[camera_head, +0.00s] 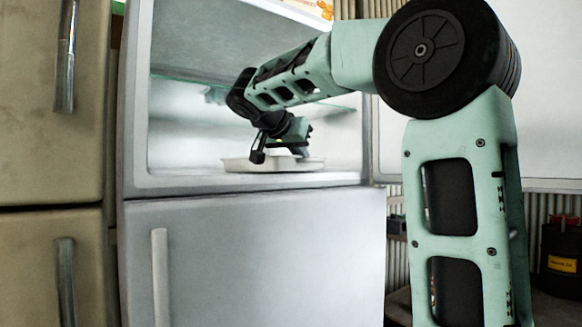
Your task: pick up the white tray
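The white tray (250,165) is a low, pale, shallow dish. It sits on the floor of the open upper compartment of a white fridge (165,182), near the front edge. My arm reaches into the compartment from the right. My gripper (277,155) points down at the tray, with one dark finger at the tray's left-middle and other parts over its right half. The gripper's wrist hides part of the tray's back. I cannot tell whether the fingers touch the rim or how far apart they are.
A glass shelf (180,82) spans the compartment above the tray, close to my arm. The fridge's lower door (255,260) is shut. A beige fridge (50,150) stands at the left. The open white door (500,120) is at the right, and a dark canister (562,255) stands behind.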

